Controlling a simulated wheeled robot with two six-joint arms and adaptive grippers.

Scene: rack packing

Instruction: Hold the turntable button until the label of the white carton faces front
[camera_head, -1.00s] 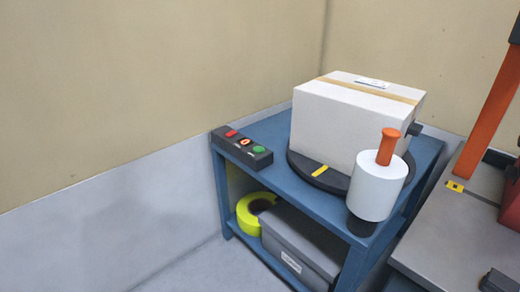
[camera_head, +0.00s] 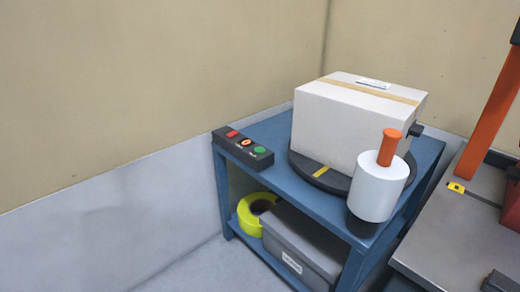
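The white carton (camera_head: 335,125) sits on a round black turntable (camera_head: 300,168) on a blue bench (camera_head: 330,205). A tan tape strip runs across its top, and a small white label-like patch (camera_head: 373,83) lies near the top's back edge. No label shows on the front-left face; the far faces are hidden. A yellow mark (camera_head: 320,171) is on the turntable's front rim. A black control box (camera_head: 243,149) at the bench's left end has a red button (camera_head: 232,134), an orange-ringed one (camera_head: 246,142) and a green button (camera_head: 260,149). Neither gripper is in view.
A stretch-wrap roll with orange handle (camera_head: 378,188) stands at the bench's front right corner. A yellow tape roll (camera_head: 252,212) and grey bin (camera_head: 300,243) are on the lower shelf. A grey surface with an orange post (camera_head: 489,112) is at right.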

